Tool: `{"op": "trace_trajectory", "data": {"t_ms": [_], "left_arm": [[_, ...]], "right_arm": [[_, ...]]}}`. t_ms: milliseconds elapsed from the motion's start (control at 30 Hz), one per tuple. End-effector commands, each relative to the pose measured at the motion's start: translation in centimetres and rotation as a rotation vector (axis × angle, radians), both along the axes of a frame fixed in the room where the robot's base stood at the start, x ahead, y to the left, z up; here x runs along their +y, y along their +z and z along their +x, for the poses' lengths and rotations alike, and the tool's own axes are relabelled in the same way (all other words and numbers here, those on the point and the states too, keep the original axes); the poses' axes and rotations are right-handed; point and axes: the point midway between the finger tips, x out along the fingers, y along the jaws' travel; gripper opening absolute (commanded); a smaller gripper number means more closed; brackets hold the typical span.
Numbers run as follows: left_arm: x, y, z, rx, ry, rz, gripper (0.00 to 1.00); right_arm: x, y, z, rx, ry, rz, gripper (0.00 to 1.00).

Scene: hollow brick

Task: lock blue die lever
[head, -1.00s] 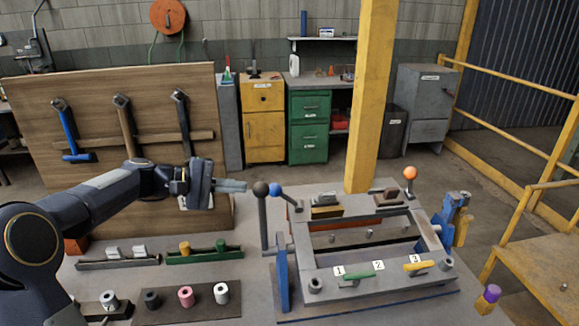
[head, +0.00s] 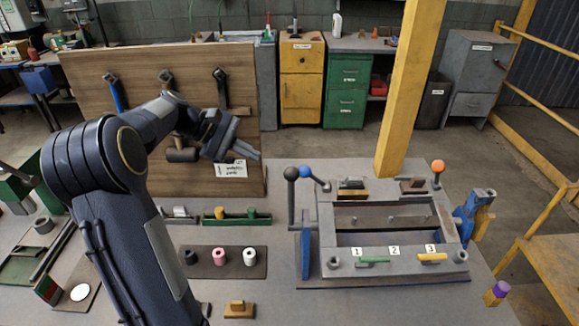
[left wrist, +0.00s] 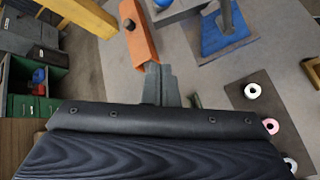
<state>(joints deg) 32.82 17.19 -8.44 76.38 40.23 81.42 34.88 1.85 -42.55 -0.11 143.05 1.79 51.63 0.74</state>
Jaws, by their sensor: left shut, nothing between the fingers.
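The blue-knobbed lever (head: 306,172) stands at the back left corner of the grey die frame (head: 345,266), its short dark arm slanting down right to the frame. A taller black-knobbed lever (head: 291,174) stands just left of it, by an upright blue plate (head: 306,240). An orange-knobbed lever (head: 438,166) is at the back right corner. My left gripper (head: 252,155) is shut and empty, in front of the wooden board and up left of the blue knob, apart from it. Its fingers also show in the left wrist view (left wrist: 161,85). My right gripper is not in view.
A yellow post (head: 410,90) rises behind the frame. Several hammers hang on the board (head: 140,85). Rollers stand on a dark mat (head: 205,262) left of the frame. A blue and yellow device (head: 474,215) is at its right side. The frame's middle is open.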

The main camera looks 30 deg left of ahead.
Motion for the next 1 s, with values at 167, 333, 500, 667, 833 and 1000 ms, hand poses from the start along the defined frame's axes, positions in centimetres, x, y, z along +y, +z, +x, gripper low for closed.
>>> {"op": "trace_trajectory", "data": {"t_ms": [167, 333, 500, 667, 833, 1000], "left_arm": [[-2.5, -2.0, 1.6, 0.002, -0.007, -0.004, 0.00], [-4.8, -4.2, 3.4, 0.003, -0.006, -0.002, 0.00], [-7.1, -4.1, 3.9, -0.002, -0.005, -0.001, 0.00], [-8.6, -3.6, 3.7, -0.001, -0.003, 0.000, 0.00], [-9.1, -3.5, 3.6, -0.001, -0.002, 0.000, 0.00], [-9.2, -3.5, 3.6, -0.001, -0.002, 0.000, 0.00]], "right_arm": [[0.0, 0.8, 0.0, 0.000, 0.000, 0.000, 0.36], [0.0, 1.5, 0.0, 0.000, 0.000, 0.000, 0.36], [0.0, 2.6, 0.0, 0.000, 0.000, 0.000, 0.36], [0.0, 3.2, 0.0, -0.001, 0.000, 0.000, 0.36], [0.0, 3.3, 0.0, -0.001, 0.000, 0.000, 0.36], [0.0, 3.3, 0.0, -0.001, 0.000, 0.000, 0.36]]}}
